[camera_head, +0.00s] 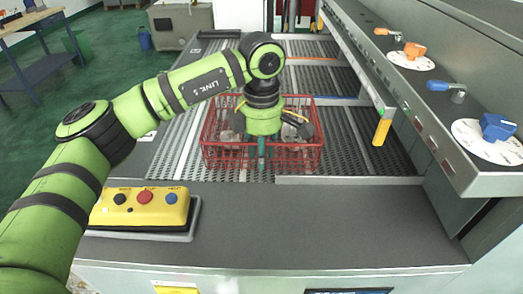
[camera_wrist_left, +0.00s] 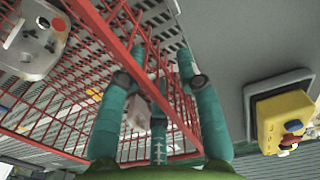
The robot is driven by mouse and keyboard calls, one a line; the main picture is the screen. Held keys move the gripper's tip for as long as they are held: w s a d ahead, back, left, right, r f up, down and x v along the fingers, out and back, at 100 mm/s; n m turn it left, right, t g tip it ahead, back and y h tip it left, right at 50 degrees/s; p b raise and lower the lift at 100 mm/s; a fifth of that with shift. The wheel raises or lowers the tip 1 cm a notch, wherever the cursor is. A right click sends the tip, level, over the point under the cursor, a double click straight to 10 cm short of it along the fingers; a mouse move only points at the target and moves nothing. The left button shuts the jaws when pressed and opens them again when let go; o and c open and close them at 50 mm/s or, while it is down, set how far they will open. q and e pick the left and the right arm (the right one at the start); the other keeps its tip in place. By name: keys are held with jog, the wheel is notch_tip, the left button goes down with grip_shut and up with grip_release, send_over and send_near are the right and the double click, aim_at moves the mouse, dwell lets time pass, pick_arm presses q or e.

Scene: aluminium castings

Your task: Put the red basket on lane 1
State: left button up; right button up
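The red wire basket (camera_head: 212,150) stands at the near end of the slatted conveyor surface (camera_head: 348,150), with grey castings (camera_head: 292,130) inside. My left gripper (camera_head: 262,155) is low at the basket's near wall, with one teal finger in front of the red wires. In the left wrist view, the red rim (camera_wrist_left: 118,55) crosses diagonally between the teal fingers of my left gripper (camera_wrist_left: 162,62). I cannot tell whether they press on it. A grey casting (camera_wrist_left: 30,42) shows inside the basket. No lane number is readable. My right gripper is not in view.
A yellow button box (camera_head: 140,207) stands at the front left. A raised panel with orange and blue handles (camera_head: 497,127) borders the right. The front ledge (camera_head: 300,225) is otherwise clear.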

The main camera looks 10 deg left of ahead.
pick_arm(q)
jog(key=shift+r, duration=0.1)
jog(key=shift+r, duration=0.2)
notch_tip(320, 180, up, 11)
jog(key=shift+f+b, duration=0.1)
jog(key=shift+b, duration=0.8)
jog(key=shift+r, duration=0.45)
